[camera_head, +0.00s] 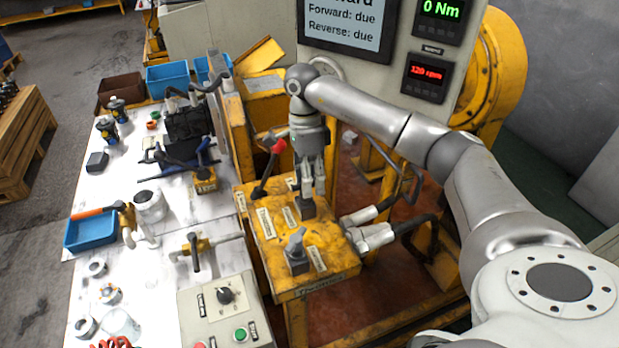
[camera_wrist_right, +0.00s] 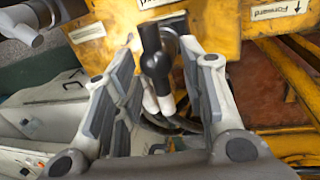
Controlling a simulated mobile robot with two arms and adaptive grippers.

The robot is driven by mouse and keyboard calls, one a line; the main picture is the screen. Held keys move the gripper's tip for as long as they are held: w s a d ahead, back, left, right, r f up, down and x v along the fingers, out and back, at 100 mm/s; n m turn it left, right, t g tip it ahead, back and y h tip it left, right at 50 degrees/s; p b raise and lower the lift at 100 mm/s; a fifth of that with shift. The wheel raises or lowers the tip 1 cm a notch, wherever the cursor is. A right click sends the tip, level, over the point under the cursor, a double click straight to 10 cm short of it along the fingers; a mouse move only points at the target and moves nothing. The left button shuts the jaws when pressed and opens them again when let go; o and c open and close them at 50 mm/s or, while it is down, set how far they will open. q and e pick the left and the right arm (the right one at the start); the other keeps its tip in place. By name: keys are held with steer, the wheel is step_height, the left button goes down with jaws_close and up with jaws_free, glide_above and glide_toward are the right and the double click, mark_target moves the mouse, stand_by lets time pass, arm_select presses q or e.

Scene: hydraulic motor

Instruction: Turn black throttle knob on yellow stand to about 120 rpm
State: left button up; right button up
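The yellow stand (camera_head: 270,278) is in the middle of the head view and carries labels and levers. A black upright knob (camera_head: 307,209) rises from its right part. My right gripper (camera_head: 313,190) points down just above and around the top of this knob. In the right wrist view the black knob (camera_wrist_right: 154,62) lies between the two spread fingers, with a gap at its right side. Contact cannot be made out. A grey lever (camera_head: 297,250) stands nearer on the stand. The red display (camera_head: 426,73) appears to read 120 rpm. My left gripper is out of view.
A red-tipped lever (camera_head: 270,167) stands at the stand's back left. Hose couplings (camera_head: 372,237) stick out at its right side. A control box (camera_head: 226,312) and a white table (camera_head: 150,270) with tools and blue bins lie to the left.

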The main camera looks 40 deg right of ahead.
steer(key=shift+c, duration=1.3)
steer(key=c, duration=0.5)
steer(key=shift+n+b, duration=0.3)
steer(key=shift+b, duration=0.2)
steer(key=shift+c, duration=0.2)
steer(key=o, duration=0.8)
steer(key=shift+r, duration=0.1)
